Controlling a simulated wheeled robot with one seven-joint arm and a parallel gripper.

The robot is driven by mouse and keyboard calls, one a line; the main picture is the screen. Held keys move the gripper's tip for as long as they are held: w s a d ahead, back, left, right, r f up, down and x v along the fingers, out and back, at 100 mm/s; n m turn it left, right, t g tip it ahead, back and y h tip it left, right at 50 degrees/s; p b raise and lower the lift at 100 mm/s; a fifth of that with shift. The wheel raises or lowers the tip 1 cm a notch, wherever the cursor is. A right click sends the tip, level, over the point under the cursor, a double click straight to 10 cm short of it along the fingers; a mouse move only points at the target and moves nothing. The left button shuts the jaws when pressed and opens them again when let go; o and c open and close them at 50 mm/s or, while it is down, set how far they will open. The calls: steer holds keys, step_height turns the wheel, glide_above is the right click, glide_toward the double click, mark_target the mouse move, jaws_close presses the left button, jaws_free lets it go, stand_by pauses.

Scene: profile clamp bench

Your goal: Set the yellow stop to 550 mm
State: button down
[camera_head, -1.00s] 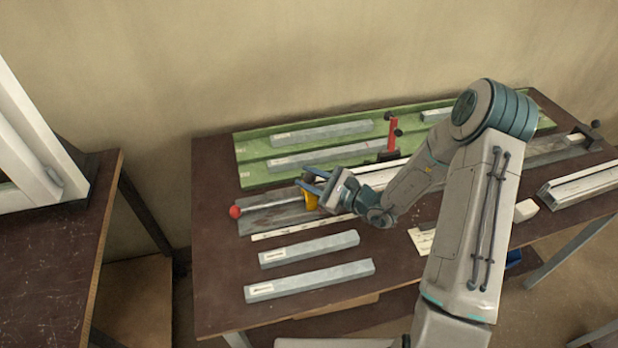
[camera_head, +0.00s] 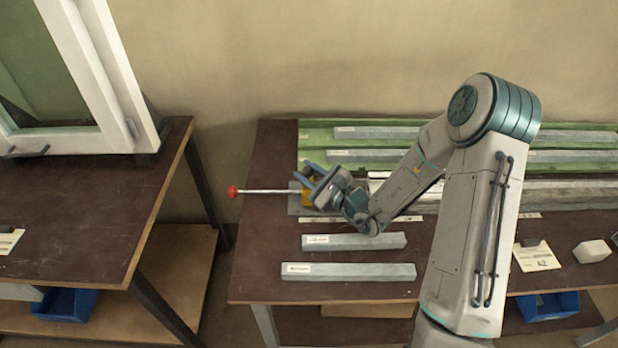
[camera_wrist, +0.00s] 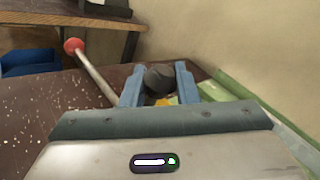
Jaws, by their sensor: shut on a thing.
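The yellow stop (camera_head: 308,197) sits at the left end of the grey rail (camera_head: 293,205), partly hidden by my gripper. A metal rod with a red ball (camera_head: 232,191) runs out to its left, past the bench edge. My gripper (camera_head: 311,176) is at the stop. In the wrist view, its two blue fingers (camera_wrist: 160,84) are shut on a black knob (camera_wrist: 158,76), with a bit of yellow stop (camera_wrist: 164,102) below. A pale strip (camera_head: 402,218) lies along the rail's front; I cannot read any marks on it.
Two labelled grey bars (camera_head: 352,242) lie on the bench in front. A green tray (camera_head: 311,140) with bars is behind the rail. A note card (camera_head: 537,257) and pale block (camera_head: 593,251) lie at right. A second table (camera_head: 80,240) stands left, across a gap.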

stand_by(0.3)
steer(key=c, duration=1.1)
jaws_free()
steer(key=shift+c, duration=0.2)
steer(key=shift+s, duration=0.1)
steer(key=b+v, duration=0.2)
steer(key=v, duration=1.1)
steer(key=shift+s+d, duration=0.25)
steer(key=shift+s, duration=0.05)
steer(key=shift+r, duration=0.1)
